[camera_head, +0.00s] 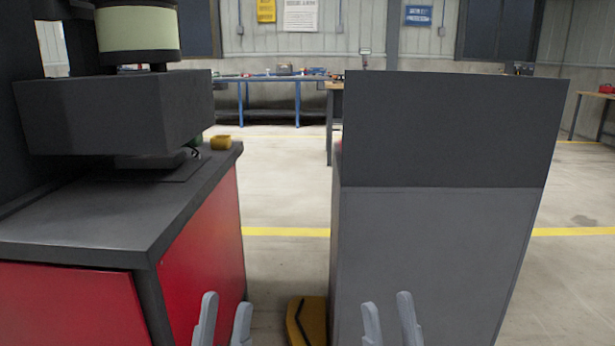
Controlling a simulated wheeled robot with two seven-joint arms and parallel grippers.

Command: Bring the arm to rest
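My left gripper (223,312) shows at the bottom edge, left of centre, in front of the red cabinet's side. Its two grey fingers stand apart with nothing between them. My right gripper (388,312) shows at the bottom edge, right of centre, in front of the grey bin. Its two fingers are also apart and empty. Only the fingers show; the rest of both arms is out of the picture.
A red cabinet (205,255) with a dark top carries a dark machine (120,115) and a small yellow cup (220,142). A tall grey bin (430,260) stands at right. A yellow object (308,320) lies between them. Open floor (285,195) lies behind.

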